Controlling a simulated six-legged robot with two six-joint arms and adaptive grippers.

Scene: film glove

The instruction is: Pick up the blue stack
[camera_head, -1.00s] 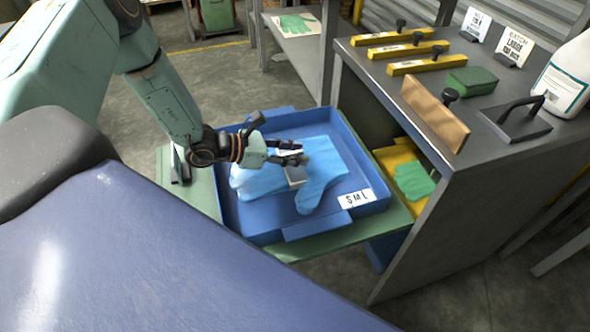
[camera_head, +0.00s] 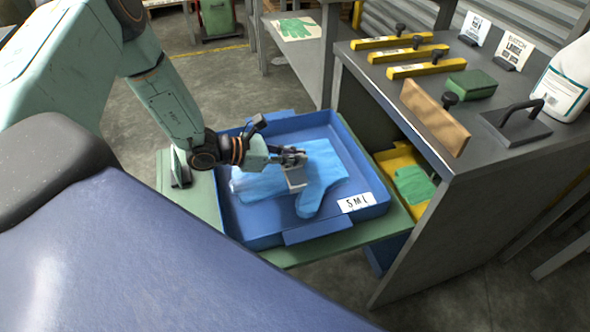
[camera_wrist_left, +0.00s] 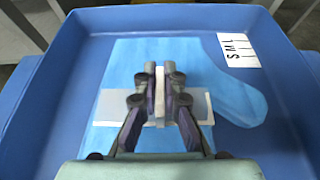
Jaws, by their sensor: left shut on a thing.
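The blue stack (camera_head: 322,176) is a pile of light blue film gloves lying in a darker blue tray (camera_head: 262,239) marked S M L. It also shows in the left wrist view (camera_wrist_left: 235,88), with a pale band (camera_wrist_left: 107,104) across it. My left gripper (camera_head: 296,172) is over the middle of the stack. The stack appears to rest in the tray; the exact contact under the fingers is hidden. My right gripper is not in view.
The tray sits on a green pull-out shelf (camera_head: 345,241) beside a grey bench. A yellow tray with a green glove (camera_head: 413,185) lies to its right.

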